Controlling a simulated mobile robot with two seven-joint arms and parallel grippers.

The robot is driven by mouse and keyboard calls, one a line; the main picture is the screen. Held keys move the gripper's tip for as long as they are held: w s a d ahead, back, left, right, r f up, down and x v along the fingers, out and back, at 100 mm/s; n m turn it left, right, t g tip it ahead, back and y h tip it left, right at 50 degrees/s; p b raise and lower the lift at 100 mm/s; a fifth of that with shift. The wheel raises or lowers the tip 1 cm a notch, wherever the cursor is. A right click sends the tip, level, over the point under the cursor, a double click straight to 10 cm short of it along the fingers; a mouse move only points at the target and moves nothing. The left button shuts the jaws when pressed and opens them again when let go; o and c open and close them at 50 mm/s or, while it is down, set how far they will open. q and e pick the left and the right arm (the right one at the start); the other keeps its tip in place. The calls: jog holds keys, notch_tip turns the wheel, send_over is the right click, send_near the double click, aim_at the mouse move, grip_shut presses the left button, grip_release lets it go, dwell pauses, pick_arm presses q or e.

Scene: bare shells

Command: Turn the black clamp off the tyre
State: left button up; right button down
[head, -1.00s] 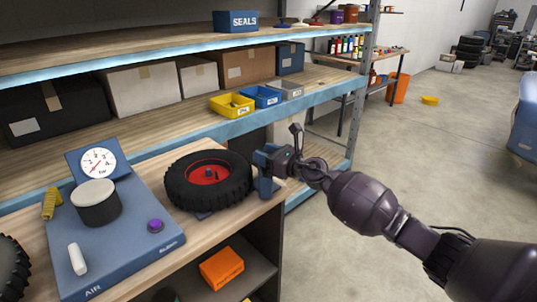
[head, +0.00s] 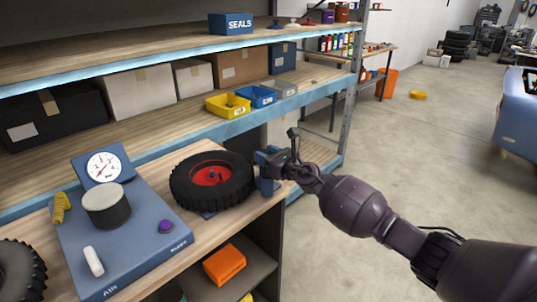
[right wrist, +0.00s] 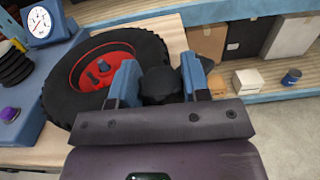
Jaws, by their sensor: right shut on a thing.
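The tyre (head: 238,187) is black with a red hub and lies flat near the bench's right end. It also shows in the right wrist view (right wrist: 58,100). My right gripper (head: 265,163) is at the tyre's right edge. In the right wrist view its two blue fingers are on either side of the dark knob-like black clamp (right wrist: 160,86), shut on it. The clamp is beside the tyre's outer edge; whether it touches the rubber I cannot tell. In the head view the clamp is mostly hidden by the gripper. My left gripper is not in view.
A blue air station with a gauge (head: 103,167), a black cylinder with a grey top (head: 106,208) and a purple knob (head: 166,226) stands left of the tyre. Shelves with boxes and a yellow bin (head: 228,105) are behind. Open floor lies to the right.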

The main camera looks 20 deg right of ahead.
dwell(0.3)
jog(key=c, duration=0.6)
grip_release()
jog(key=p+v, duration=0.1)
jog(key=v, duration=1)
jog(key=shift+p, duration=0.4)
